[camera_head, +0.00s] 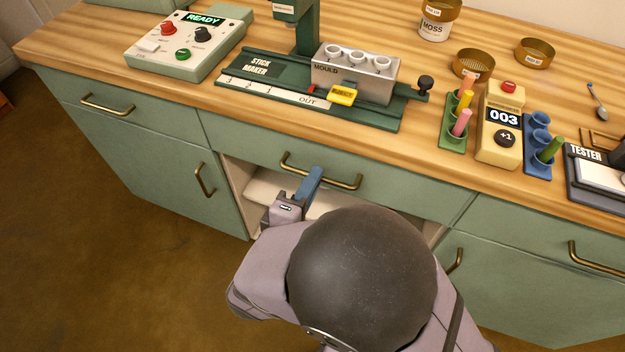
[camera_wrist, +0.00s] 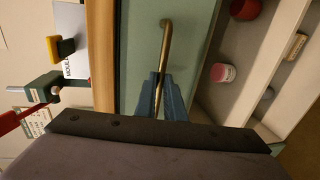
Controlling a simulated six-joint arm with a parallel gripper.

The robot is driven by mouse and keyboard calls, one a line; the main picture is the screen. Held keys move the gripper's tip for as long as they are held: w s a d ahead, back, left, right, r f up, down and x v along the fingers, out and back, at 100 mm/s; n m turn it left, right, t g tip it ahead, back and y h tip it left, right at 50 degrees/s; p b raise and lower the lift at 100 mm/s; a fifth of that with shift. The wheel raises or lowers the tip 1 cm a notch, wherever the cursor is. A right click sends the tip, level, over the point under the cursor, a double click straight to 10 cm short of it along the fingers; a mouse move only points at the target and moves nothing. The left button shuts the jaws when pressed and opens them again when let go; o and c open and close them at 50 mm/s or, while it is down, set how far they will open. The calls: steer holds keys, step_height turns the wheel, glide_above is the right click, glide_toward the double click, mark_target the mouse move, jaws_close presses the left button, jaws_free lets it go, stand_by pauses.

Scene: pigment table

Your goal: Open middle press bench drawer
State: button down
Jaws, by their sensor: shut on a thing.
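The middle drawer (camera_head: 400,186) is a green front under the worktop, between two neighbouring drawers. It looks flush with them. Its brass bar handle (camera_head: 340,182) runs along the front. My gripper (camera_head: 312,176) is at the handle, left of its middle, with blue fingers. In the wrist view my gripper (camera_wrist: 163,90) is shut on the handle (camera_wrist: 166,45), one finger on each side of the bar. The drawer front (camera_wrist: 140,40) fills the middle of that view. My arm hides part of the compartment below.
Below the drawer is an open compartment (camera_head: 265,189); the wrist view shows a red jar (camera_wrist: 246,9) and a pink-and-white jar (camera_wrist: 222,73) in it. The worktop holds a stick maker (camera_head: 260,70), control box (camera_head: 187,45), counter (camera_head: 500,140) and tester (camera_head: 592,185). My arm stands before the bench.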

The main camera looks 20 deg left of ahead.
steer(key=f+b+v, duration=0.1)
steer(key=v, duration=0.7)
steer(key=shift+s+f, duration=0.3)
steer(key=shift+s, duration=0.3)
steer(key=c, duration=1.8)
jaws_free()
steer(key=shift+c, duration=0.2)
step_height(320, 180, up, 8)
steer(key=s+p, duration=0.1)
steer(key=s, duration=0.2)
steer(key=shift+f+p, duration=0.2)
steer(key=shift+p, duration=0.1)
